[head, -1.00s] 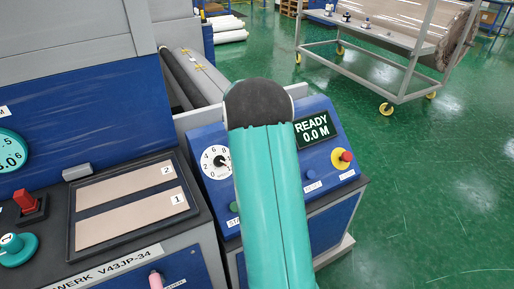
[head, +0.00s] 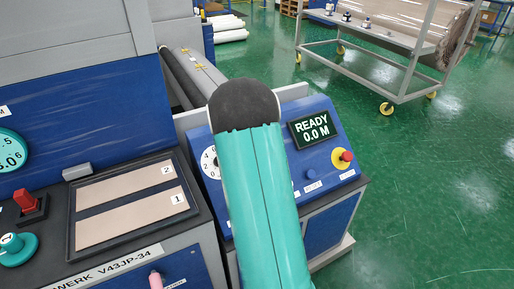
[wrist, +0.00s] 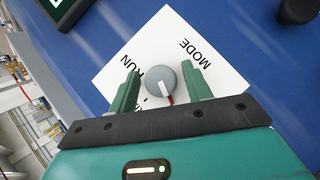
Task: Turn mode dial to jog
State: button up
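The mode dial (wrist: 159,82) is a round grey knob on a white plate (wrist: 174,32) in the wrist view. The plate reads MODE and RUN; another label at lower left is mostly hidden by a finger. A white mark and a red line on the knob point down and slightly right in the picture, away from RUN. My gripper (wrist: 160,84) is open, with one green finger on each side of the knob and a small gap visible to each. In the head view my arm hides the gripper and the dial.
The blue panel (head: 325,163) carries a READY 0.0 M display (head: 315,128), a red stop button (head: 346,156), a blue button (head: 311,174) and a partly covered round gauge (head: 208,163). A second console (head: 127,248) stands at left. A wheeled cart (head: 372,60) is far off on green floor.

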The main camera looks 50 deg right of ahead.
jog(key=shift+r, duration=0.1)
jog(key=v, duration=1.3)
jog(key=shift+a+r, duration=0.2)
jog(key=shift+r, duration=0.1)
jog(key=shift+s, duration=0.1)
